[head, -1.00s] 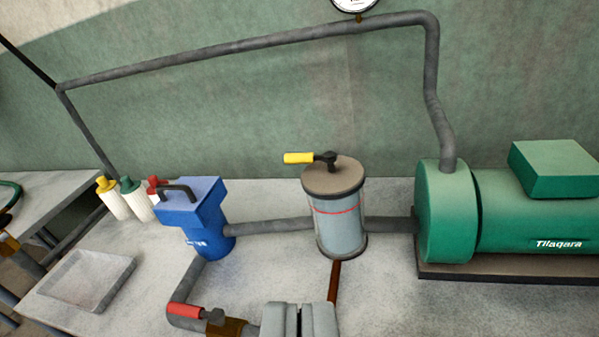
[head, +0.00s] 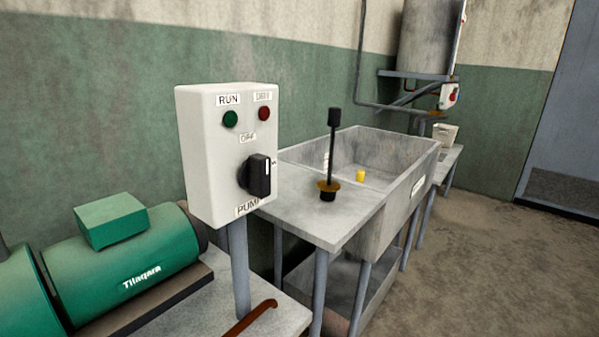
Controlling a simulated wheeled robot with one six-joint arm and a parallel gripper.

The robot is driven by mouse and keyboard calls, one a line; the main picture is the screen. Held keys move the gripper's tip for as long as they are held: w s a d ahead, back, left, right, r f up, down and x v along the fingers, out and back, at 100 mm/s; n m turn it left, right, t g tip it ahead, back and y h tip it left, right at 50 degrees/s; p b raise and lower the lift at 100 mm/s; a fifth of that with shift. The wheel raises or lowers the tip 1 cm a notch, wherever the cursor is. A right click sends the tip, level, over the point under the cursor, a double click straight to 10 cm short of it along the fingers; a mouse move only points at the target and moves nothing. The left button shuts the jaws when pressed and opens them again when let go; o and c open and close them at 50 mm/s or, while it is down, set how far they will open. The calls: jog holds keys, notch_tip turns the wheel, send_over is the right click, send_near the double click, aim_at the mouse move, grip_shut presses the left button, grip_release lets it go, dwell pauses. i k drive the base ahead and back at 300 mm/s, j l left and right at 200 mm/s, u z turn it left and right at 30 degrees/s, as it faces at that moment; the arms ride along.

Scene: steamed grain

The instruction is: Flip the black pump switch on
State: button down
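The black pump switch (head: 258,177) is a rotary knob on the front of a white control box (head: 205,150), left of the picture's middle. A label above the knob seems to read OFF, and a small mark shows at its right. The knob's grip stands about upright, with a pale line on it. A label below reads PUMP, partly cut by the angle. A green lamp (head: 230,118) under RUN and a red lamp (head: 264,113) sit above the knob. Neither looks clearly lit. My gripper is not in view.
The box stands on a grey post (head: 238,270). The green pump motor (head: 130,255) is at left. A stone sink (head: 400,195) with a side slab bearing a black upright rod (head: 332,150) is behind at right. A rusty bar (head: 250,319) lies below. Floor (head: 480,260) at right is clear.

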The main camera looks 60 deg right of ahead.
aim_at(255, 174)
jog(key=z, duration=1.05)
